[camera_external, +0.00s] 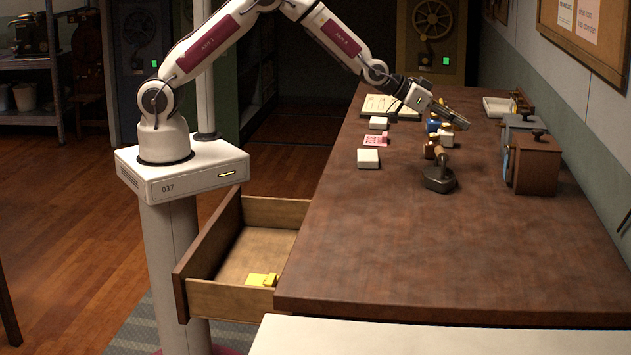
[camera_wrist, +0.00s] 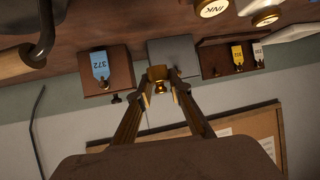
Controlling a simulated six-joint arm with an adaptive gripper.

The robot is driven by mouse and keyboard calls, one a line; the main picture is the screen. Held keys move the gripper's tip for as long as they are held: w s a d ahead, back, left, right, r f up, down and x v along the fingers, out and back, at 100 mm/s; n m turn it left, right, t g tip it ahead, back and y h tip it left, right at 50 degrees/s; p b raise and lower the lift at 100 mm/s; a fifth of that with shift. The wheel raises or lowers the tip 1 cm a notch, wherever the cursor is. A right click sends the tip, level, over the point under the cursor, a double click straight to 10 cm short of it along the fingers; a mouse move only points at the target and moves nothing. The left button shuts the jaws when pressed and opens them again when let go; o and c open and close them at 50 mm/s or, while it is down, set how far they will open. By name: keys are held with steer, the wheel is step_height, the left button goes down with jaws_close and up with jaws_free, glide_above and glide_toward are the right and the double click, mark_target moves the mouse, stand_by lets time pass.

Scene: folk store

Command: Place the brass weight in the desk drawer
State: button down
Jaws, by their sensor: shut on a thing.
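My gripper (camera_external: 457,120) is over the far part of the brown desk, tilted down to the right. In the wrist view its two fingers (camera_wrist: 158,85) are shut on a small brass weight (camera_wrist: 157,74), held between the tips. The weight cannot be made out in the external view. The desk drawer (camera_external: 255,250) is pulled open on the left side of the desk, below the desktop and well away from my gripper. Small yellow items (camera_external: 262,280) lie in its near end.
A brown box (camera_external: 535,165) and a grey box (camera_external: 518,124) stand by the right wall. The near desktop (camera_external: 450,260) is clear.

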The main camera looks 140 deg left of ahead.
glide_above(454, 165)
steer(key=shift+w+f, duration=0.15)
steer(key=shift+f, duration=2.9)
steer(key=shift+f, duration=1.85)
steer(key=shift+f, duration=0.15)
steer(key=c, duration=2.1)
jaws_free()
steer(key=shift+c, duration=0.2)
steer(key=shift+d, duration=0.1)
steer(key=shift+v, duration=6.05)
